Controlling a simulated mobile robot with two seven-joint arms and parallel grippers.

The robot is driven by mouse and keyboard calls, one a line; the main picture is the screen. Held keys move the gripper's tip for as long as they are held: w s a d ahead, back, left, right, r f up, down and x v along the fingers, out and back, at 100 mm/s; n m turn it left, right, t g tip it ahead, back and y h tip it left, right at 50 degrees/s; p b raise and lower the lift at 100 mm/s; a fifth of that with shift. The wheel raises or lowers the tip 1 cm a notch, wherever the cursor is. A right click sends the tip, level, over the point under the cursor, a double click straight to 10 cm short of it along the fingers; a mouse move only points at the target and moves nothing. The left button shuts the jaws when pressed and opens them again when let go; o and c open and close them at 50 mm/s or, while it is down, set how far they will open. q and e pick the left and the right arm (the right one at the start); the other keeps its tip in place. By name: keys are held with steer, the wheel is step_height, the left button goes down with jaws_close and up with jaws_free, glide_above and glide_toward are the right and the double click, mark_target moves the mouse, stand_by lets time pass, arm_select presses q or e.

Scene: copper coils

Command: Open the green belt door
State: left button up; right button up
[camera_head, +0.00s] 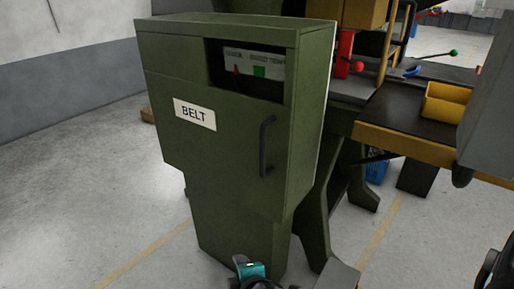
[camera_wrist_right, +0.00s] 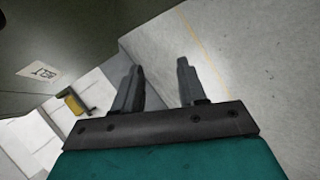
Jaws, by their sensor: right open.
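The green belt door (camera_head: 222,135) is the front of a tall green cabinet and looks closed in the head view. It has a white BELT label (camera_head: 195,114) on its left and a dark vertical handle (camera_head: 267,146) on its right. A teal and black part of one of my arms (camera_head: 250,270) shows low in front of the cabinet; I cannot tell which arm. In the right wrist view my right gripper (camera_wrist_right: 158,80) has its two dark fingers apart with nothing between them. A dark green surface (camera_wrist_right: 60,45) with a white label stands to its left.
A window near the cabinet's top shows a light panel (camera_head: 252,64) with a green square. At right is a dark bench (camera_head: 412,118) with a yellow edge and a yellow object (camera_head: 446,103). Bare floor (camera_head: 85,195) lies left of the cabinet.

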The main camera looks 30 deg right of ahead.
steer(key=w+d+r+n+t+h, duration=0.1)
steer(key=w+d+r+n+h, duration=0.2)
steer(key=w+r+n+h, duration=0.55)
steer(key=n+g+h+b, duration=0.2)
steer(key=n+h, duration=0.1)
steer(key=h, duration=0.2)
glide_toward(261, 146)
steer(key=shift+m, duration=0.25)
steer(key=x, duration=1.1)
steer(key=shift+b, duration=0.35)
steer(key=shift+c, duration=0.5)
jaws_close()
